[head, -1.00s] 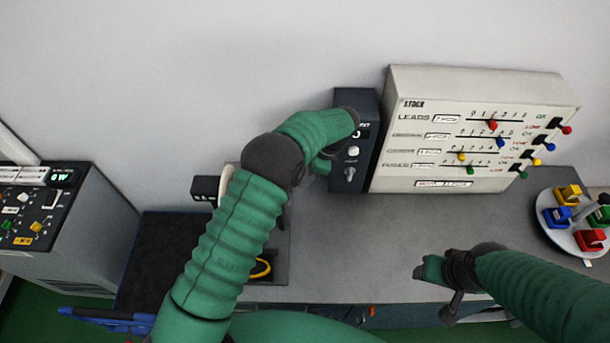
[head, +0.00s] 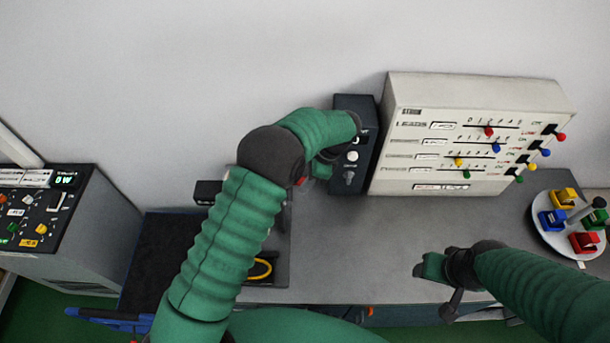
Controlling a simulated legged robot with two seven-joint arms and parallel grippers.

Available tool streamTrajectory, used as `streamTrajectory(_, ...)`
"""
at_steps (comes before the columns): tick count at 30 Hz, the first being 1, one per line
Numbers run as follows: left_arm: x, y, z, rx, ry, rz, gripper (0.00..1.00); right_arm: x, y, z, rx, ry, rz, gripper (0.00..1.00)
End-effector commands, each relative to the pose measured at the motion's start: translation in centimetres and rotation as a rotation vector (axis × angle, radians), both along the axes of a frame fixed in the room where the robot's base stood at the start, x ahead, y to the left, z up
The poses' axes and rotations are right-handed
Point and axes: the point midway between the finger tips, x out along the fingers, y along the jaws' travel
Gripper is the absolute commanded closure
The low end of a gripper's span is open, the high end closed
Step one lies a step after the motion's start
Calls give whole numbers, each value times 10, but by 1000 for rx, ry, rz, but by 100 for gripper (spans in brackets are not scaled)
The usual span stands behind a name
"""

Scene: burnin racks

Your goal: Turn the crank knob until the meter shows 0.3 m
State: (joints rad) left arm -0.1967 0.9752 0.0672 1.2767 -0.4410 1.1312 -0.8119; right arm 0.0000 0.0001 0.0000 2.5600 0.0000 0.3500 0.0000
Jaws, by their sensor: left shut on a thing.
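My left gripper (head: 320,169) is shut at the end of my bent arm, low and left of the dark control box. A small red bit, the crank knob (head: 300,182), shows at its fingertips. The rest of the crank is hidden behind my arm. A small black box (head: 207,192), perhaps the meter, stands left of my forearm, partly covered; I see no reading on it. My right gripper (head: 430,268) hangs over the front of the bench, away from the crank; its finger gap is not clear.
A dark control box (head: 350,155) and a beige slider panel (head: 400,170) stand at the back of the grey bench (head: 370,255). A yellow loop (head: 260,270) lies by my forearm. A round tray (head: 548,235) with coloured blocks is at right. A console (head: 80,240) stands left.

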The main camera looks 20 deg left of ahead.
Motion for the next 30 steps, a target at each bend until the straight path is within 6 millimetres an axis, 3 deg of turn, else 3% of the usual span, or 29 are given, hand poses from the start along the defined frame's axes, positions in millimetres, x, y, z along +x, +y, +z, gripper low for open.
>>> streamTrajectory(4,-10,-4,4,-4,9,0,100,0,0,6,0,0,0,44)
streamTrajectory(14,-11,-5,3,-4,11,0,100,0,0,6,0,0,0,44)
streamTrajectory(24,-35,-11,8,-5,13,-1,100,0,0,15,0,0,0,44)
streamTrajectory(30,-34,-11,8,-4,9,1,100,0,0,14,0,0,0,44)
